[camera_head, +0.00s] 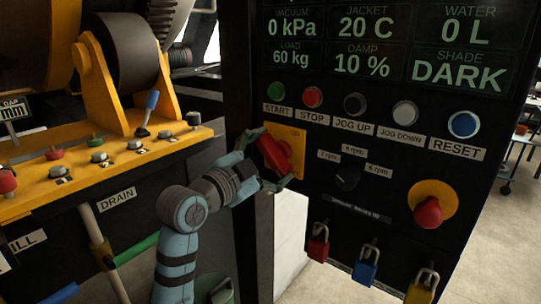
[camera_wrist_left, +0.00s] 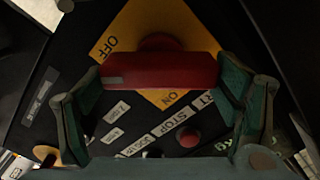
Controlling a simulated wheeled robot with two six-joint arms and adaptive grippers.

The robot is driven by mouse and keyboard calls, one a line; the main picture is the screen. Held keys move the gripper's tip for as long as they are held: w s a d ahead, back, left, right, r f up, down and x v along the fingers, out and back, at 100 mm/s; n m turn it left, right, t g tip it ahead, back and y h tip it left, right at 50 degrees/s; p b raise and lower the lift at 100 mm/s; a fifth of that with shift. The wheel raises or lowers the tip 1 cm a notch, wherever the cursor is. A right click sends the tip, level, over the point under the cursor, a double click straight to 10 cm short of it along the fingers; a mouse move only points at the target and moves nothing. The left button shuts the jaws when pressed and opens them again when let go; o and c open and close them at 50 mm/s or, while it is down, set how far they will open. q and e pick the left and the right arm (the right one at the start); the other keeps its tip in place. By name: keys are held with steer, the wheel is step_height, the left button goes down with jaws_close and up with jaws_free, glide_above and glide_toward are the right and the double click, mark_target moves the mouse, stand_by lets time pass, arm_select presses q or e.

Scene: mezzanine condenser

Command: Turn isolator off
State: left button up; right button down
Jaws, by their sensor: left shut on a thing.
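The isolator is a red rotary handle (camera_head: 271,152) on a yellow plate (camera_head: 298,146) at the left edge of the black control panel. My left gripper (camera_head: 266,164) reaches it from the lower left and is shut on the handle. In the left wrist view the red handle (camera_wrist_left: 160,70) lies across the picture between the two green fingers (camera_wrist_left: 162,88), one at each end. The yellow plate (camera_wrist_left: 140,28) there carries OFF at upper left and ON at lower right. A pale mark shows at the handle's left end. My right gripper is not in view.
A row of buttons, including START (camera_head: 276,90) and STOP (camera_head: 312,97), sits just above the isolator. A speed knob (camera_head: 348,177) and a red emergency button (camera_head: 428,211) are to its right. Padlocks, one red (camera_head: 318,248), hang below. A yellow machine base (camera_head: 100,165) stands left.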

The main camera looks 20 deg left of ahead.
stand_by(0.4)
arm_select(q)
steer(key=o, duration=1.1)
steer(key=v, duration=1.2)
steer(key=shift+d+f, duration=0.1)
